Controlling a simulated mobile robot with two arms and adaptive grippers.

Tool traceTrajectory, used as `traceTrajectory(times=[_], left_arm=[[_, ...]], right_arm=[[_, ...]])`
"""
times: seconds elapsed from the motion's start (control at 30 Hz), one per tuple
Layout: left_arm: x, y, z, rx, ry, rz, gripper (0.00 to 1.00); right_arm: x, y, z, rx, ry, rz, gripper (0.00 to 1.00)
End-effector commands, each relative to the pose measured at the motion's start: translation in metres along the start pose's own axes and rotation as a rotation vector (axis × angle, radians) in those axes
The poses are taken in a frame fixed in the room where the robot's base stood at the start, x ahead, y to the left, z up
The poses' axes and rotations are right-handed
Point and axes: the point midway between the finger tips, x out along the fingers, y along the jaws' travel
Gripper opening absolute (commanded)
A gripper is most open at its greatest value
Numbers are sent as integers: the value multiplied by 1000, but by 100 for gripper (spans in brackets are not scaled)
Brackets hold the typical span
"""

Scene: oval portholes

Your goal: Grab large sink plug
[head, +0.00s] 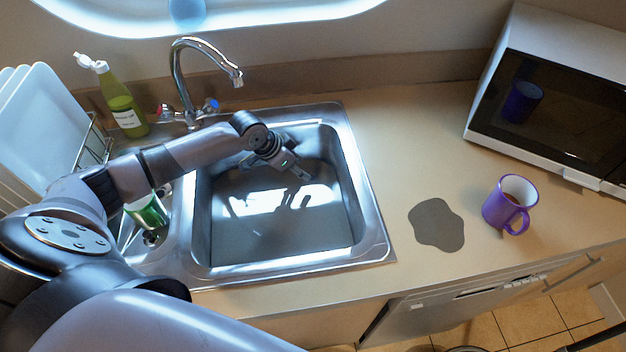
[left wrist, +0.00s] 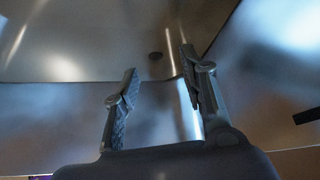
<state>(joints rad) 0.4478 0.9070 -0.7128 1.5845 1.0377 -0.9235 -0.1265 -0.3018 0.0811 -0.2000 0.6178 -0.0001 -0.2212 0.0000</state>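My left gripper (head: 296,170) reaches down into the large steel sink basin (head: 225,225), near its back right part. In the left wrist view the two fingers of my left gripper (left wrist: 158,62) stand apart with nothing between them. No sink plug can be made out clearly in the head view, where reflections and my arm cover parts of the basin. My right gripper is not in view.
A tap (head: 185,75) and a green bottle (head: 122,105) stand behind the sink. White plates (head: 35,120) stand at the left. A green and white cup (head: 148,212) is beside the basin. A purple mug (head: 511,205), a grey puddle (head: 437,224) and a microwave (head: 555,100) are right.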

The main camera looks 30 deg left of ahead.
Motion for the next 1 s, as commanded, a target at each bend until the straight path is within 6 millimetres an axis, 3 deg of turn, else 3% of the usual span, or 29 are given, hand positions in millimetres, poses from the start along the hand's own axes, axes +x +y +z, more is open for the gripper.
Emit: traceTrajectory(times=[0.13, 0.27, 0.6, 0.9, 1.0], left_arm=[[12, 0, 0, -1, 0, 0, 40], [20, 2, -1, -1, 0, 1, 40], [62, 6, -4, -1, 0, 0, 40], [66, 6, -3, 1, 0, -1, 40], [66, 6, -3, 0, 0, -1, 34]], right_arm=[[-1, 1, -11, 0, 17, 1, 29], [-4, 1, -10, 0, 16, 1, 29], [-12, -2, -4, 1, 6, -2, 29], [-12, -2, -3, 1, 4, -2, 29], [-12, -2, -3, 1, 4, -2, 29]])
